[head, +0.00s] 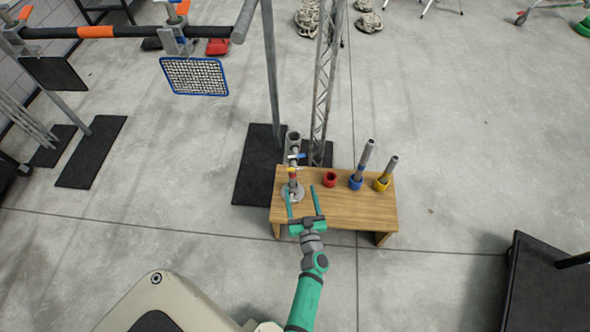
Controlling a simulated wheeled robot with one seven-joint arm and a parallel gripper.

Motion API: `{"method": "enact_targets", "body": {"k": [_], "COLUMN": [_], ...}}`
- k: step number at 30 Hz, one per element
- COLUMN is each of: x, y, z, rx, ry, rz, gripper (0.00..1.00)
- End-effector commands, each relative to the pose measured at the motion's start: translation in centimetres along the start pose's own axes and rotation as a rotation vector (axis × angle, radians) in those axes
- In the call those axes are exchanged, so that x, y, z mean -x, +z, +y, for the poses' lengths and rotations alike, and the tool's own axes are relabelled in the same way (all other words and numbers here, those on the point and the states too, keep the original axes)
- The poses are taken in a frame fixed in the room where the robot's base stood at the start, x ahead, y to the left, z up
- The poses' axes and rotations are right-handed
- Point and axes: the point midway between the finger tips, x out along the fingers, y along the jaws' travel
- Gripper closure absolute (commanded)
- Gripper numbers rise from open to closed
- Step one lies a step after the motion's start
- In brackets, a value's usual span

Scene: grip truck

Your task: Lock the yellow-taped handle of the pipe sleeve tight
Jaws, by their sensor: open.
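The pipe sleeve (293,141) is a grey tube standing upright on a post near the left end of a wooden bench (345,211). Small coloured bands and handles in blue, yellow and red show on the post (293,170) below the sleeve. They are too small to tell which handle is the yellow-taped one, or how tight it is. The post's round grey base (299,197) sits on the bench. My gripper (300,189) is open, its two green fingers pointing away from me. They appear on either side of the base in the picture; contact cannot be told.
A lattice truss (322,85) and a pole (271,75) stand behind. A black cart (550,285) is at right.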

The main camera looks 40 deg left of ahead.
Motion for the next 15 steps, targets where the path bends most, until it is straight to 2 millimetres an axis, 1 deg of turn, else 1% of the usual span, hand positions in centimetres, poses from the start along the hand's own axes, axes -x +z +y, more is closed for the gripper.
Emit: {"method": "enact_targets", "body": {"k": [5, 8, 15], "x": [-1.6, -3.0, -7.3], "y": [0.1, 0.0, 0.0], "z": [-0.2, -0.2, -0.2], "rx": [-0.002, -0.002, -0.003], "ry": [-0.009, -0.008, -0.008], "rz": [-0.001, 0.000, 0.000], "gripper": [0.34, 0.34, 0.34]}}
